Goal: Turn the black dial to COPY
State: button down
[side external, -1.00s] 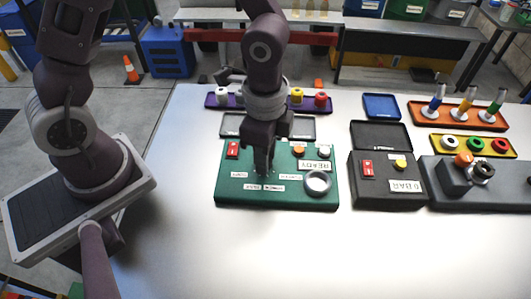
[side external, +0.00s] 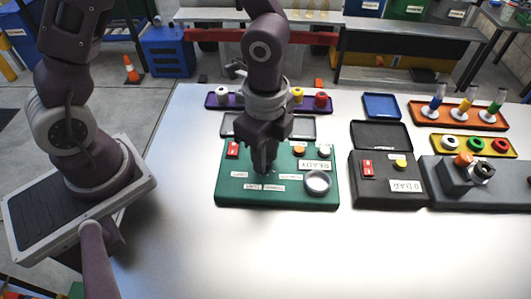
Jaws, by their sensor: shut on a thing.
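My gripper (side external: 264,168) points down at the left-middle part of a green panel (side external: 228,200). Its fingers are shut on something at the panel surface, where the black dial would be. The dial itself is hidden behind the fingers. Small white labels lie around the fingertips, such as one label (side external: 239,174) to the left and another (side external: 274,188) just below. Their lettering is too small to read, so I cannot tell which is COPY or where the dial points.
The green panel also bears a red switch (side external: 232,150), an orange button (side external: 299,151), a READY plate (side external: 315,166) and a round silver-rimmed cup (side external: 318,182). A black box (side external: 387,200) stands to the right. A purple rack (side external: 240,106) is behind. The front table is clear.

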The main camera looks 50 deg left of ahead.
jog(key=c, duration=1.1)
grip_release()
jog(key=shift+c, duration=0.2)
notch_tip(320, 180, up, 7)
jog(key=shift+r, duration=0.1)
jog(key=shift+a+r, duration=0.2)
jog(key=shift+a, duration=0.1)
jog(key=s+a+r+n+t, duration=0.5)
jog(key=s+a+r+n, duration=0.5)
jog(key=n, duration=0.5)
jog(key=shift+s+a+r+t, duration=0.3)
jog(key=shift+s+a+r, duration=0.1)
jog(key=shift+s+r, duration=0.45)
